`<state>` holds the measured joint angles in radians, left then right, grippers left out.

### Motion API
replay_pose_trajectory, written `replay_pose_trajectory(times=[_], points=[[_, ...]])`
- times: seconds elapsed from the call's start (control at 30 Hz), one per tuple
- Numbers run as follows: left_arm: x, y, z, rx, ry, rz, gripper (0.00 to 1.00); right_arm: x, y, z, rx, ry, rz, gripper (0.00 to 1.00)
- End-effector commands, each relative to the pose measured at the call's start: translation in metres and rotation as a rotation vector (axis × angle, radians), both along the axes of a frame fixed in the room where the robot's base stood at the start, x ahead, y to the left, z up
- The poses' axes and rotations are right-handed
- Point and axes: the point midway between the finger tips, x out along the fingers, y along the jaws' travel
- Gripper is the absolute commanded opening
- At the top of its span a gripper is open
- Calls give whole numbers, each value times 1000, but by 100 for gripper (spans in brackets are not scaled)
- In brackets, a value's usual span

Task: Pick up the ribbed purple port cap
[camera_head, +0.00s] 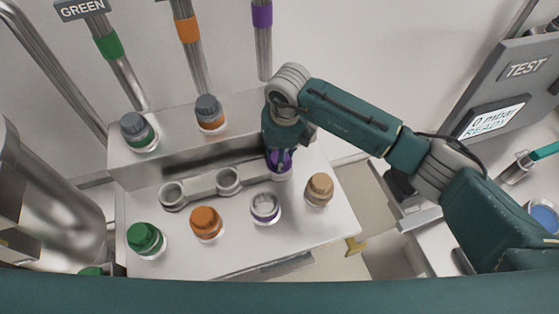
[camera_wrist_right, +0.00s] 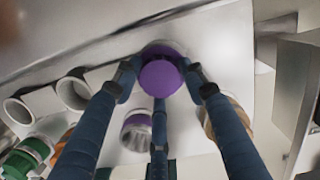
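The purple port cap (camera_head: 283,160) sits at the right end of the row of metal cups, mostly hidden by my right gripper (camera_head: 279,150). It shows as a round purple top (camera_wrist_right: 160,78) in the right wrist view. My right gripper (camera_wrist_right: 160,75) comes down from above with its three fingers around the cap, their tips close against its sides. I cannot tell whether they press on it. The ribs on the cap are not clear. My left gripper is not in view.
Two empty cups (camera_head: 172,196) stand left of the cap. In front are a green cap (camera_head: 145,238), an orange cap (camera_head: 206,222), an open purple-ringed port (camera_head: 265,208) and a tan cap (camera_head: 319,188). Grey-capped ports (camera_head: 138,130) stand on the raised step behind. A test unit (camera_head: 490,110) is at right.

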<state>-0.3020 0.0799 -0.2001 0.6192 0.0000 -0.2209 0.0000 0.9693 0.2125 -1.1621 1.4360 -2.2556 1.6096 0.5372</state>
Motion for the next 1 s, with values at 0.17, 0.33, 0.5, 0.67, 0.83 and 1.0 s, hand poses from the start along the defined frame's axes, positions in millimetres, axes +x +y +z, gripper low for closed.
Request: replay_pose_trajectory(times=[0.17,0.33,0.5,0.67,0.83,1.0], points=[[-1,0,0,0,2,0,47,0,0,1,1,-1,-1,6],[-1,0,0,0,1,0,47,1,0,1,1,-1,-1,6],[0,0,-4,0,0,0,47,2,0,9,2,-3,-1,6],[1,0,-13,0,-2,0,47,2,0,32,1,-6,0,6],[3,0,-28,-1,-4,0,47,3,0,75,3,-9,1,6],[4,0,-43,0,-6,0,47,2,0,127,1,-8,0,6]])
